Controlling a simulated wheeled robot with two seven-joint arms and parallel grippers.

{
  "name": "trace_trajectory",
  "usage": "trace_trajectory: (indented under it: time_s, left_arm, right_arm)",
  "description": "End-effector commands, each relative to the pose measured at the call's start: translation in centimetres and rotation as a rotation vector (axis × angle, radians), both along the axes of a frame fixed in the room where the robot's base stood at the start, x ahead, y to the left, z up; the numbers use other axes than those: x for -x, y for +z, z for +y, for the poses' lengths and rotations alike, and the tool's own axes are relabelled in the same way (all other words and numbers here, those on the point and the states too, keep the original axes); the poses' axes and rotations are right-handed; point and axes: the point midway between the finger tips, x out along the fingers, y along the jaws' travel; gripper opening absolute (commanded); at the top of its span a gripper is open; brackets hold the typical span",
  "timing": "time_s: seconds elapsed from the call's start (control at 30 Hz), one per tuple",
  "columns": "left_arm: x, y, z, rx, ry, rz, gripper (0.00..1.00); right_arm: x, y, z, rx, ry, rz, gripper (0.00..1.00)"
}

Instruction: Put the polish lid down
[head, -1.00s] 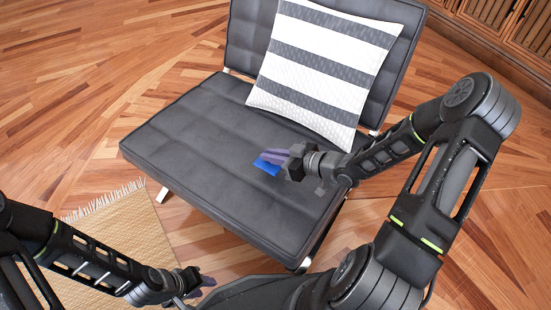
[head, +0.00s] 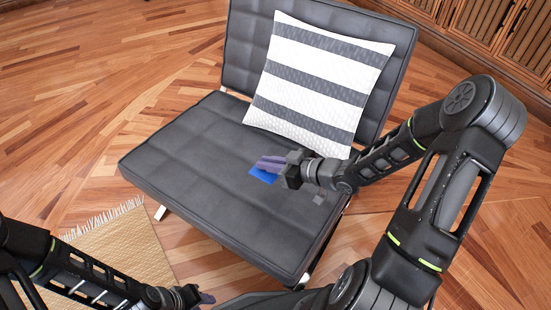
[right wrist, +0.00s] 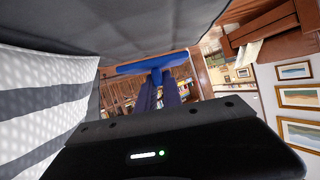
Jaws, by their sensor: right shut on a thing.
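The polish lid is a flat blue piece (head: 262,175) over the dark grey chair seat (head: 190,160). My right gripper (head: 264,165) is shut on it, with its purple fingers pointing left. In the right wrist view the blue lid (right wrist: 158,63) spans the ends of the two fingers (right wrist: 160,85), close to the grey seat surface. I cannot tell whether the lid touches the seat. My left gripper (head: 207,298) is at the bottom edge of the head view, away from the chair, only partly in view. Its opening cannot be made out.
A grey-and-white striped cushion (head: 318,80) leans on the chair's backrest, behind my right gripper. The left and front of the seat are clear. A fringed woven rug (head: 125,250) lies on the wooden floor at lower left. Slatted wooden cabinets (head: 490,30) stand at upper right.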

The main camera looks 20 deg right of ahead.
Motion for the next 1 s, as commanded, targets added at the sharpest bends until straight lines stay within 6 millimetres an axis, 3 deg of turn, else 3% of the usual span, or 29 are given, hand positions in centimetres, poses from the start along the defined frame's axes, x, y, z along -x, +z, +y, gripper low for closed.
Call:
trace_trajectory:
  time_s: [0.17, 0.27, 0.6, 0.8, 1.0]
  left_arm:
    - [0.0, 1.1, 0.0, 0.000, 0.000, 0.000, 0.36]
    - [0.0, 2.5, -0.1, 0.000, 0.000, 0.000, 0.36]
    - [0.0, 11.2, -0.3, 0.001, -0.001, 0.000, 0.36]
    - [0.0, 17.0, -0.5, 0.001, -0.001, 0.000, 0.36]
    - [0.0, 20.7, -0.6, 0.001, -0.002, -0.001, 0.36]
  right_arm:
    - [-0.6, 1.6, 0.3, 0.001, -0.013, -0.002, 0.00]
    - [-1.6, 3.8, 0.8, 0.000, -0.041, -0.003, 0.00]
    - [-6.7, 16.4, 2.8, 0.003, -0.256, -0.004, 0.00]
    - [-8.5, 23.6, 3.8, 0.005, -0.422, -0.002, 0.00]
    - [-8.6, 27.5, 4.2, 0.006, -0.555, 0.000, 0.00]
